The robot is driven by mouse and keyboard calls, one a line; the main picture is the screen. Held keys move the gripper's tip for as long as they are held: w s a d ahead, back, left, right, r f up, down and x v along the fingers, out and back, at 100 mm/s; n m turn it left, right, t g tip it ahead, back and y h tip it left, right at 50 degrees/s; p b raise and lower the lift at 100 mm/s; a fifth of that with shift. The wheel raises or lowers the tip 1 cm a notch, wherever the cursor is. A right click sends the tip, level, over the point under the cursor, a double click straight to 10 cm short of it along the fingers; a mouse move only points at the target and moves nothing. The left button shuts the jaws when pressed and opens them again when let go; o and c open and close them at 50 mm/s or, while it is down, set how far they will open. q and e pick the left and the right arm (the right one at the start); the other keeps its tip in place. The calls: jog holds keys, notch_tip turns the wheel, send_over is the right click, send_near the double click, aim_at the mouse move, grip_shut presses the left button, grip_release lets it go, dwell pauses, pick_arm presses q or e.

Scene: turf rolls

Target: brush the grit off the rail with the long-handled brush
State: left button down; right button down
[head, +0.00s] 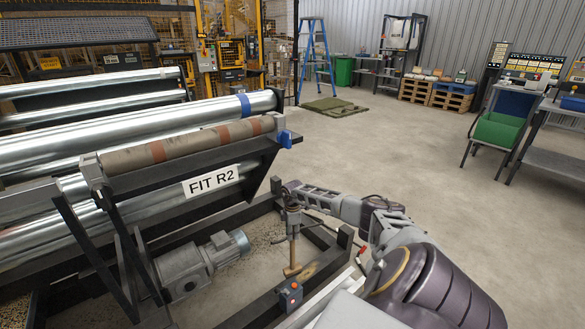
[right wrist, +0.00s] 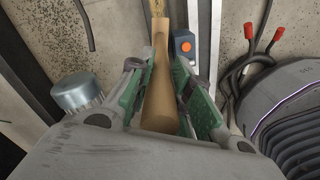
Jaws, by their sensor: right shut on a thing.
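My right gripper (head: 293,207) is shut on the wooden handle of the long-handled brush (head: 293,250). In the right wrist view, the green-padded fingers (right wrist: 158,98) clasp the pale handle (right wrist: 160,60) from both sides, and the bristles show at the top edge. In the head view, the brush hangs nearly upright, its lower end by the black low rail (head: 330,258) of the roller frame. I cannot tell whether the bristles touch the rail. A tan patch, perhaps grit (head: 308,270), shows on the rail beside the brush. My left gripper is out of view.
A small box with an orange button (head: 290,295) stands close to the brush; it also shows in the right wrist view (right wrist: 185,45). A grey motor (head: 200,264) and shiny rollers (head: 130,118) are at left. Red-tipped cables (right wrist: 262,48) lie nearby. Open floor (head: 400,150) extends right.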

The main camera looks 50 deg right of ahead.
jog(key=shift+w+a+n, duration=0.1)
jog(key=shift+n, duration=1)
